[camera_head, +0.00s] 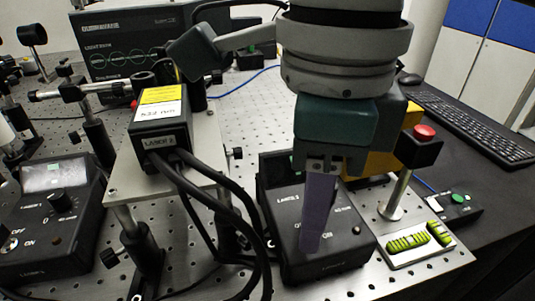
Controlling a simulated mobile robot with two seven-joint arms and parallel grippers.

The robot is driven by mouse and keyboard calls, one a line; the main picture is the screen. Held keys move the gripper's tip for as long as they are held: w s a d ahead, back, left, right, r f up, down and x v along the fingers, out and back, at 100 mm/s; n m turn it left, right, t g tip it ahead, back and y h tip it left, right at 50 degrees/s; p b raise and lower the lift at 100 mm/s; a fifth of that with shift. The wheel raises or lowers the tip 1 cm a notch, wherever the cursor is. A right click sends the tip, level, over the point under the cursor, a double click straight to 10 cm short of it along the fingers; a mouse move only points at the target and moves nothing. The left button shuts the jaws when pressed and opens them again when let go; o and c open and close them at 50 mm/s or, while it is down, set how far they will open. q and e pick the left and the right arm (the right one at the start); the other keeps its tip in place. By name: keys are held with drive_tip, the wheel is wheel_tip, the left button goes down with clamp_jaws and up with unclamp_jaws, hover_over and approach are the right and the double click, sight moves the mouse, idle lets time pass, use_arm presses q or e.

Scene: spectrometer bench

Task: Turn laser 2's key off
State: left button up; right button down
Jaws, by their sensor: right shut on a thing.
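Laser 2's black control box (345,246) stands on the perforated bench in the middle of the head view, with OFF and ON marks on its sloped top. My right gripper (310,245) comes down from above onto this top, its dark finger covering the spot between the marks. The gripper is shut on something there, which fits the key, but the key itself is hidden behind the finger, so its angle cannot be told. The laser head labelled LASER 2 (161,136) sits on a raised plate to the left. My left gripper is not in view.
A second control box (45,225) stands at the left. Thick black cables (205,190) run down between the boxes. A red button on a post (425,133) and a plate with green pieces (418,246) stand close to the right. A keyboard (470,125) lies farther right.

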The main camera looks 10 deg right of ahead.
drive_tip(key=n+b, duration=0.3)
drive_tip(key=shift+f, duration=0.15)
drive_tip(key=shift+n+b, duration=1)
drive_tip(key=shift+b, duration=0.05)
drive_tip(key=shift+r, duration=0.25)
drive_tip(key=c, duration=0.7)
unclamp_jaws()
wheel_tip(320, 180, up, 10)
drive_tip(key=shift+f, duration=0.1)
